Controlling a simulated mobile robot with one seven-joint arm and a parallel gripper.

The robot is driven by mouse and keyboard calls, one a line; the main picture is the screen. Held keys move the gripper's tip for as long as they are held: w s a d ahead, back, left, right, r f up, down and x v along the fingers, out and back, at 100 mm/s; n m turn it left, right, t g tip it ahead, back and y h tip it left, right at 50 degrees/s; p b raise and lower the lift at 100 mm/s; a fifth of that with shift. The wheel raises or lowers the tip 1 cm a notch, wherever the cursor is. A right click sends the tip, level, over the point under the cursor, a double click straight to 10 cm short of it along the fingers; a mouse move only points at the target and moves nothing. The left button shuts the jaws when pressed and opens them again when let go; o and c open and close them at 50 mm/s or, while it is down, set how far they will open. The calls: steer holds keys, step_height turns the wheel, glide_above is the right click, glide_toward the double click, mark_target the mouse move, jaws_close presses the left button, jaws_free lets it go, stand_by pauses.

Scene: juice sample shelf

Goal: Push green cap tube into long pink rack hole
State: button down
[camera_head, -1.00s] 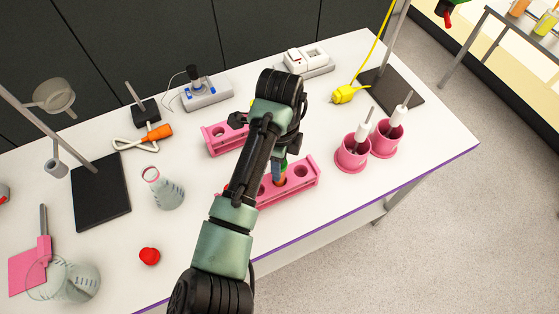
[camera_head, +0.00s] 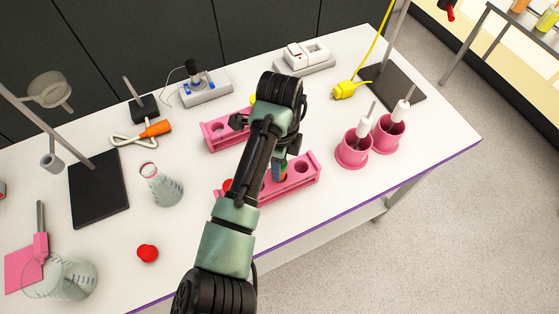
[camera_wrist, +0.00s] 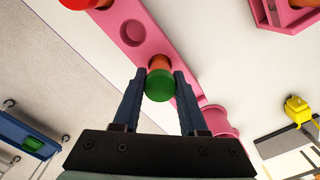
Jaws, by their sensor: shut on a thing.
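The green cap tube (camera_wrist: 160,85) is between the fingertips of my gripper (camera_wrist: 159,77) in the wrist view, which is shut on it at the cap. Its orange body shows just past the cap, over the long pink rack (camera_wrist: 132,10). In the head view the tube (camera_head: 283,172) looks upright at a hole of the rack (camera_head: 316,172) nearest the table's front edge. I cannot tell how deep it sits. An empty hole (camera_wrist: 131,33) lies beside it, and a red-capped tube (camera_wrist: 76,3) is beyond that. My arm hides part of the rack in the head view.
Another pink rack (camera_head: 215,135) stands behind my arm. Two pink cups (camera_head: 352,152) with white-handled tools stand to the right. A flask (camera_head: 160,185), a red object (camera_head: 147,253) and a black stand base (camera_head: 99,190) are at left. The front right table area is clear.

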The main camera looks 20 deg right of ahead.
steer(key=shift+f, duration=0.35)
steer(key=shift+c, duration=1.8)
jaws_free()
steer(key=shift+r, duration=0.1)
